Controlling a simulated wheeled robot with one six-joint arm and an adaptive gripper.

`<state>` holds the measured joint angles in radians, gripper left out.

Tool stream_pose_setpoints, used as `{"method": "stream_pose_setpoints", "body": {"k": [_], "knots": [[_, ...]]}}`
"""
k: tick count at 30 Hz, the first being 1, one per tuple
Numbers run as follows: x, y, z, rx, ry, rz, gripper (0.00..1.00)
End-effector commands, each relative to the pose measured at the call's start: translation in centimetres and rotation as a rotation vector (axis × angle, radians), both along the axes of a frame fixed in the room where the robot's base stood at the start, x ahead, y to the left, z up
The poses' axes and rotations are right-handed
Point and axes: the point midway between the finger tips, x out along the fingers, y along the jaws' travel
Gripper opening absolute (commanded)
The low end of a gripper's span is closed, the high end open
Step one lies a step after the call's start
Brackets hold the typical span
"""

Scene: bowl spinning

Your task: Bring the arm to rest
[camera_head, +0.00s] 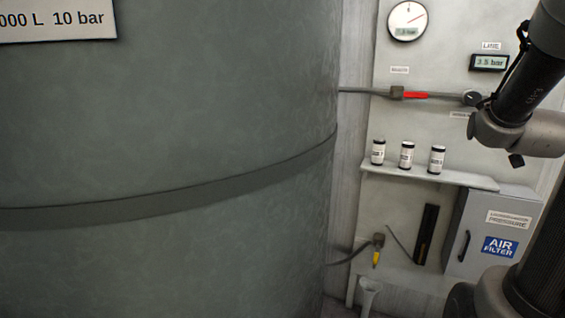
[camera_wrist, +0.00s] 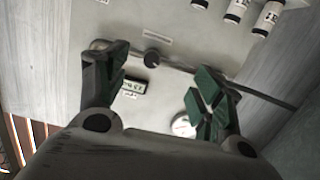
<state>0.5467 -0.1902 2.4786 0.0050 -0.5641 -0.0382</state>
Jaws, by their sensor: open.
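My gripper (camera_wrist: 161,68) shows in the wrist view with its two dark green-padded fingers spread wide apart. Nothing is held between them; the pale wall panel (camera_wrist: 185,45) shows through the gap. A black knob (camera_wrist: 152,58) and a small display (camera_wrist: 132,87) appear between the fingers, and a round gauge (camera_wrist: 182,125) shows by the right finger. I cannot tell how far the fingertips are from the panel. In the head view my arm reaches in at the right edge, and my fingers cannot be made out there.
A large grey tank (camera_head: 170,120) fills the left. The panel carries a dial gauge (camera_head: 407,21), a pipe with a red valve handle (camera_head: 415,95), and a shelf (camera_head: 460,180) with three small jars (camera_head: 407,155). A grey air filter box (camera_head: 480,240) is below, near my arm.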

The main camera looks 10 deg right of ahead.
Motion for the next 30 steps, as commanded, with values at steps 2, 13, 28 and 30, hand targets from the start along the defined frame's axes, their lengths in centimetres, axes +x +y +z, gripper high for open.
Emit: {"method": "stream_pose_setpoints", "body": {"k": [2,13,28,30], "knots": [[-0.2,0.1,-1.3,0.030,0.045,0.000,0.67],[-4.3,3.4,-9.8,0.261,0.405,0.010,0.67],[-19.7,21.8,-12.1,0.435,1.074,0.313,0.67],[-19.8,23.0,-11.3,0.393,1.054,0.367,0.67]]}}
